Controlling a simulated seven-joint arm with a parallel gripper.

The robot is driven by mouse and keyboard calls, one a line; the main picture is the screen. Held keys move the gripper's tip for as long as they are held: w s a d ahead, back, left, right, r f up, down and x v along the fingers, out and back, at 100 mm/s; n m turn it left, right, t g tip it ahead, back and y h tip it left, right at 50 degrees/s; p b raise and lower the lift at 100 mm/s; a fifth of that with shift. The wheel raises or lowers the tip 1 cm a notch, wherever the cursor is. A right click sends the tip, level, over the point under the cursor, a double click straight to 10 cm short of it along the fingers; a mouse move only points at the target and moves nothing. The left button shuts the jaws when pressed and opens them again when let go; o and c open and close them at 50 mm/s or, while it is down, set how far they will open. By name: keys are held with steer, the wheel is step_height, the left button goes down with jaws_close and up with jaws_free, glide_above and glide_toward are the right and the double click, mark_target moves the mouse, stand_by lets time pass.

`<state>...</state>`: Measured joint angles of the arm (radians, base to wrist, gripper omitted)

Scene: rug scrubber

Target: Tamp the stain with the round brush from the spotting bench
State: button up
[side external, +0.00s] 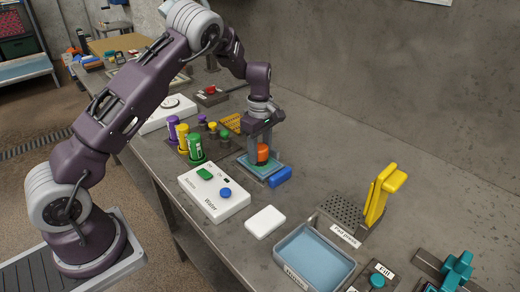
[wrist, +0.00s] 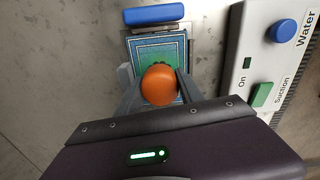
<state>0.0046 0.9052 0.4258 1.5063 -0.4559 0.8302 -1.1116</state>
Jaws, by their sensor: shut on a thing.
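The round brush shows as an orange rounded knob (side external: 263,152), also seen from above in the wrist view (wrist: 160,84). My gripper (side external: 262,155) points down and is shut on it, with a finger on either side. The brush is over a small blue-bordered rug piece (side external: 247,165), which also shows in the wrist view (wrist: 135,45). A dark green ragged patch (wrist: 157,55) shows around the knob's far edge; whether it is stain or bristles I cannot tell. The brush's underside is hidden, so contact with the rug is unclear.
A blue block (side external: 280,177) lies beside the rug piece. A white button box (side external: 214,192) stands in front of it. Purple, yellow and green bottles (side external: 195,148) stand left. A white pad (side external: 265,221), grey tray (side external: 314,259) and yellow-levered press (side external: 380,195) are at right.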

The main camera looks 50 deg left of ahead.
stand_by(0.4)
steer(key=shift+r, duration=0.55)
steer(key=shift+f, duration=0.5)
stand_by(0.5)
steer(key=shift+r, duration=0.5)
steer(key=shift+f, duration=0.55)
stand_by(0.6)
steer(key=shift+r, duration=0.55)
steer(key=shift+f, duration=0.55)
stand_by(0.5)
steer(key=shift+r, duration=3.5)
